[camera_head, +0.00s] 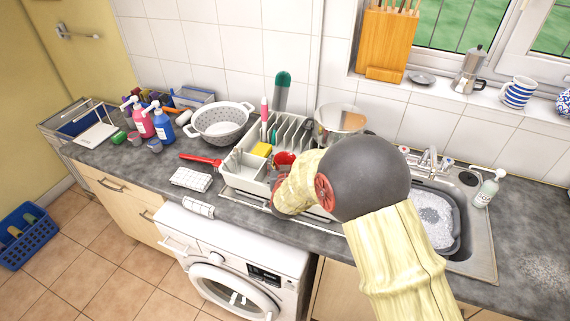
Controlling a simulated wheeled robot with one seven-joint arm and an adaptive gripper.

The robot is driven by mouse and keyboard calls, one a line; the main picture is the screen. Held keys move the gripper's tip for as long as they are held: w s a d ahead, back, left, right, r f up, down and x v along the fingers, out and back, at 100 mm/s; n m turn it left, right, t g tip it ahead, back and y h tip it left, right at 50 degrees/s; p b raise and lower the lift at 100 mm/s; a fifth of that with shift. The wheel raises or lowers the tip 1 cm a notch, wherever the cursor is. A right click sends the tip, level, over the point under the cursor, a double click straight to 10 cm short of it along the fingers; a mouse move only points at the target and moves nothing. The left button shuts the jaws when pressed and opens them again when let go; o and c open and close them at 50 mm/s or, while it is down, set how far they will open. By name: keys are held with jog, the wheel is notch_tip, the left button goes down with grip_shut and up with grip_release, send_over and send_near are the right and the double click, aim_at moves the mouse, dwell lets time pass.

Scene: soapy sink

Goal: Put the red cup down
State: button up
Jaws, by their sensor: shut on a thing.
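The red cup (284,158) shows at the right part of the white dish rack (236,184), just beyond my wrist. Only its upper part is in view; its lower part is hidden by my arm. My gripper (279,171) is at the cup and shut on it. My forearm and wrist cover most of the fingers, so the exact grip is hidden. I cannot tell whether the cup's base touches the rack.
A yellow sponge (262,149) and upright utensils are in the rack. A grey colander (221,122), red brush (200,160) and checked cloth (191,179) lie left. A steel pot (341,118) stands behind. The soapy sink (434,217) is right.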

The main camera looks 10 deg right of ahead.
jog(key=o, duration=1.1)
jog(key=shift+f, duration=0.15)
